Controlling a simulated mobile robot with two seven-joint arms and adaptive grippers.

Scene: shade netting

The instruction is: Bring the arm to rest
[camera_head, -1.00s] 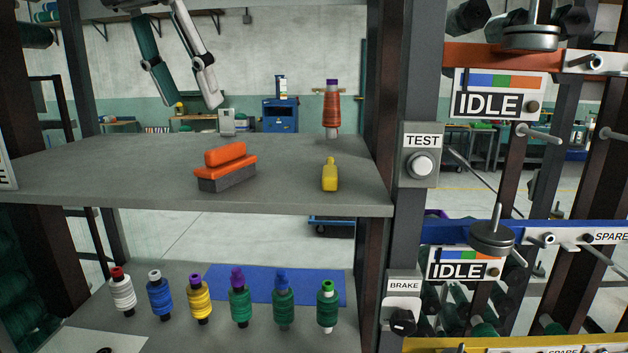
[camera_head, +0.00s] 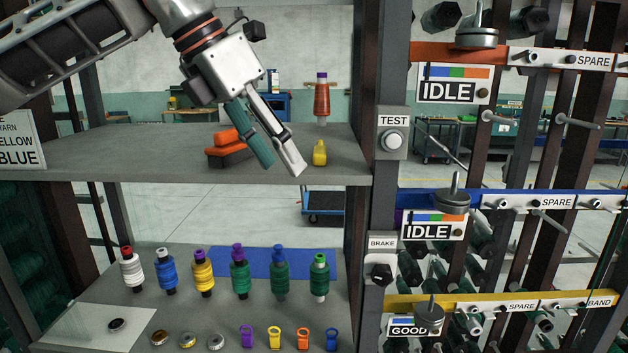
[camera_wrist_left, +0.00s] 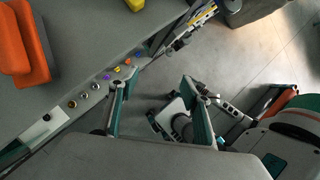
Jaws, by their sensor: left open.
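My left arm comes in from the upper left in the head view. Its gripper (camera_head: 282,165) is open and empty, pointing down and right, in front of the upper shelf (camera_head: 110,155). My right gripper is not in view.
Several yarn spools (camera_head: 240,272), loose rings (camera_head: 187,340) and colored clips (camera_head: 275,338) are on the lower shelf (camera_head: 90,285). At right are a TEST button (camera_head: 393,141), a BRAKE knob (camera_head: 381,274) and a rack with protruding pegs (camera_head: 548,222).

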